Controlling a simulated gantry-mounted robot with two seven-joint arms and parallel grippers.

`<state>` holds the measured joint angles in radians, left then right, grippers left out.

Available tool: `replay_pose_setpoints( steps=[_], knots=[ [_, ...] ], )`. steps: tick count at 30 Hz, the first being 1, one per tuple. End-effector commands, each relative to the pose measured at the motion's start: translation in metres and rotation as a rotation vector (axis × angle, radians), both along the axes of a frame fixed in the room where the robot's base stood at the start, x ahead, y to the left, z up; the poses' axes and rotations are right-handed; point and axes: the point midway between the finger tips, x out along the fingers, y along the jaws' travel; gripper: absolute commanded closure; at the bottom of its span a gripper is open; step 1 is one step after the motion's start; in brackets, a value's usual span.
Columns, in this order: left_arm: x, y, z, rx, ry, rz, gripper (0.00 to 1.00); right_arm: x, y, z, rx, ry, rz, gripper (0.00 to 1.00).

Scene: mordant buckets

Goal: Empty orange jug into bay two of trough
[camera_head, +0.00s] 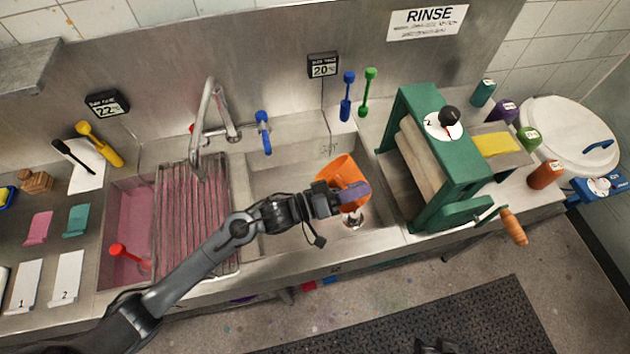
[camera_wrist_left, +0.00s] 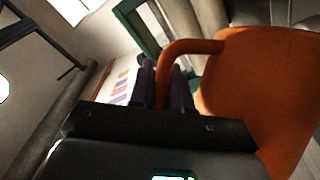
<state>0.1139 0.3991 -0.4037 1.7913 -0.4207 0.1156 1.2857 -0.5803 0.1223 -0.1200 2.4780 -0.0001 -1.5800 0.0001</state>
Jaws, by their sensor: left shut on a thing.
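The orange jug (camera_head: 340,169) hangs over the right-hand basin (camera_head: 280,174) of the steel trough, above the drain side, and looks tilted. My left gripper (camera_head: 347,196) is shut on its handle; in the left wrist view the handle (camera_wrist_left: 190,47) passes between the fingers (camera_wrist_left: 163,88), with the jug body (camera_wrist_left: 265,90) to the right. The jug's inside and any stream from it cannot be made out. The left basin (camera_head: 128,205) holds pink liquid, partly under a ribbed rack (camera_head: 193,215). A dark part at the bottom edge may be my right gripper (camera_head: 437,346).
A green roller press (camera_head: 446,175) with a wooden-handled crank stands close right of the jug. A tap (camera_head: 207,112) rises behind the rack. Blue and green brushes (camera_head: 369,92) stand at the back wall. A red-headed tool (camera_head: 120,250) lies in the left basin.

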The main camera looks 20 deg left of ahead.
Motion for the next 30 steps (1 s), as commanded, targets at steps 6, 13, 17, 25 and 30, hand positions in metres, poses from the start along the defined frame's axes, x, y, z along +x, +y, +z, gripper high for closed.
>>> replay_pose_setpoints(
  steps=[6,13,17,25,30],
  knots=[
    [-0.007,-0.019,-0.001,0.214,-0.071,0.013,1.0,0.0,-0.001,0.039,-0.004,-0.003,0.003,0.57],
    [-0.017,-0.046,-0.015,0.432,-0.147,0.026,1.0,0.0,0.0,0.06,-0.002,-0.003,0.001,0.57],
    [-0.022,-0.059,-0.024,0.559,-0.19,0.034,1.0,0.0,0.0,0.07,0.0,-0.003,0.0,0.57],
    [-0.028,-0.072,-0.057,0.738,-0.244,0.043,1.0,0.0,0.001,0.061,0.006,-0.001,-0.003,0.57],
    [-0.03,-0.077,-0.062,0.835,-0.274,0.047,1.0,0.0,0.002,0.066,0.007,0.0,-0.005,0.57]
  ],
)
